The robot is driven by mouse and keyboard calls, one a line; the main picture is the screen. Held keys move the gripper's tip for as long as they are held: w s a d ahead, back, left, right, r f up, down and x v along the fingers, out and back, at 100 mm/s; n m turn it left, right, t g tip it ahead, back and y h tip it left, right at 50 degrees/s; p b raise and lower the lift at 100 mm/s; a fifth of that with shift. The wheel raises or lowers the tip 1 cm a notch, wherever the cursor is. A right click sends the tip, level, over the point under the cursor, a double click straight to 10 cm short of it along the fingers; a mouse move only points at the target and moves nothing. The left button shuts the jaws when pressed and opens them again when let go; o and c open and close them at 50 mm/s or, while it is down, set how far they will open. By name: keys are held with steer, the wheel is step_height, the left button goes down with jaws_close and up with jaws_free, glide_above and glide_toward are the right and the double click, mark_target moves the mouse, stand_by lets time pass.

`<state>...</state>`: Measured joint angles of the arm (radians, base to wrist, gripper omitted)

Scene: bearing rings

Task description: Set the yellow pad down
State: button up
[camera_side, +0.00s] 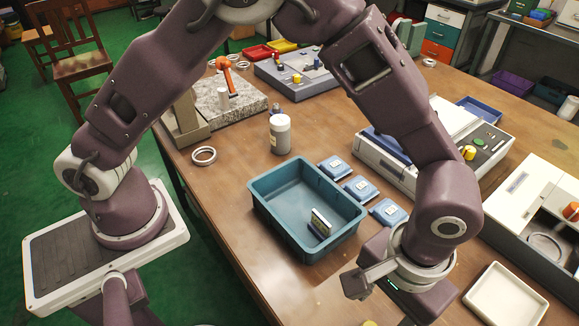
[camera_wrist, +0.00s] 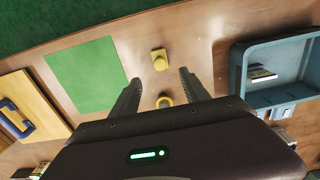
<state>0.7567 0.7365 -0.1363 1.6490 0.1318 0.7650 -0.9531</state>
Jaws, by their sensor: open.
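My gripper (camera_wrist: 158,77) is open, with its two fingers spread apart in the wrist view. A small yellow block-like piece with a raised round part, which looks like the yellow pad (camera_wrist: 159,60), shows just beyond the fingertips, roughly centred between them. It appears to rest on the brown table, touching neither finger. A yellow ring-like piece (camera_wrist: 164,101) shows between the fingers, nearer the gripper body. In the side view my gripper (camera_side: 354,285) is over the table's near part. A bit of yellow (camera_side: 369,323) is cut off by the bottom edge; I cannot tell which piece it is.
A green mat (camera_wrist: 85,75) lies left of the fingers. A white tray (camera_side: 505,295), a jar (camera_side: 280,134) and a metal ring (camera_side: 204,156) also stand around.

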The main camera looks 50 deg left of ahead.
steer(key=w+a+r+t, duration=0.2)
steer(key=a+r+t, duration=0.1)
steer(key=a+r, duration=1.35)
steer(key=s+a+r+t, duration=0.2)
steer(key=s+a+r, duration=0.1)
steer(key=s+a, duration=0.9)
steer(key=shift+s+a+r+t, duration=0.2)
steer(key=shift+a+r+t, duration=0.1)
steer(key=shift+a, duration=0.65)
